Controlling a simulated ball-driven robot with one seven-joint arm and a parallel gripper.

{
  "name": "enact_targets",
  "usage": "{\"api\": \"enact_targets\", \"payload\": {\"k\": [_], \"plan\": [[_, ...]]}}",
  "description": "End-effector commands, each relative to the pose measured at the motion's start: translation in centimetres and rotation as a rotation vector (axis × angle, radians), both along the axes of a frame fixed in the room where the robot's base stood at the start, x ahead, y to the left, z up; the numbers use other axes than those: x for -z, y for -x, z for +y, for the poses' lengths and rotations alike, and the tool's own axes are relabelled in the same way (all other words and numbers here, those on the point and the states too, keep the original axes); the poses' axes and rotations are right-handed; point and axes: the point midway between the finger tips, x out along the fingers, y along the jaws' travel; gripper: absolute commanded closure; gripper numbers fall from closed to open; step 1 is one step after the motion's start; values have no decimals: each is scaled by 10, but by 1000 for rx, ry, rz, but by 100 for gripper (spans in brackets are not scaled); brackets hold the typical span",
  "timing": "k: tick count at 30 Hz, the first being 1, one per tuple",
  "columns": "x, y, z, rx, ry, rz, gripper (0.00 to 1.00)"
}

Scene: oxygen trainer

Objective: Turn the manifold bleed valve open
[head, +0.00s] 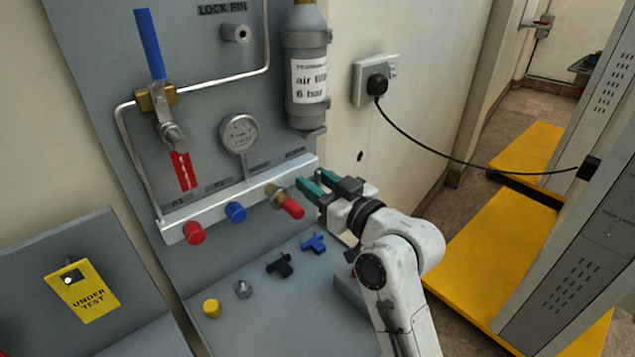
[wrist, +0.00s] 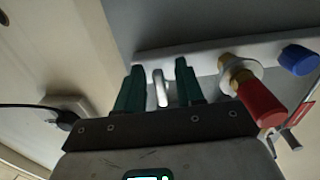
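The pale metal manifold bar (head: 212,208) runs across the panel and also shows in the wrist view (wrist: 205,57). At its right end, a small silver lever (wrist: 160,90), apparently the bleed valve handle, stands between my fingers in the wrist view. In the head view my gripper hides it. My gripper (head: 311,180), with green fingers, is at the bar's right end. In the wrist view my gripper (wrist: 159,68) is open, with a gap visible on both sides of the lever. I cannot tell whether either finger touches it.
A brass fitting with a red cap (head: 290,204) is close left of my gripper; blue (head: 235,212) and red (head: 194,233) caps are farther left. A blue tee piece (head: 313,243) and other loose parts lie below. A black cable (head: 430,148) hangs right.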

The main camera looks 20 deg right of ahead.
Motion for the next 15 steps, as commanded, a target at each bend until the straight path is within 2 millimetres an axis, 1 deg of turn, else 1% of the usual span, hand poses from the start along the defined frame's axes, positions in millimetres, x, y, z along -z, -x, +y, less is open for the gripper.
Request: {"api": "enact_targets", "payload": {"k": [5, 8, 11, 15], "plan": [[-1, 0, 0, 0, -1, -3, 63], [-1, 4, -2, 1, -1, -3, 63], [-1, 15, -6, 1, -2, -2, 63], [0, 40, -14, 4, -2, -2, 63]]}}
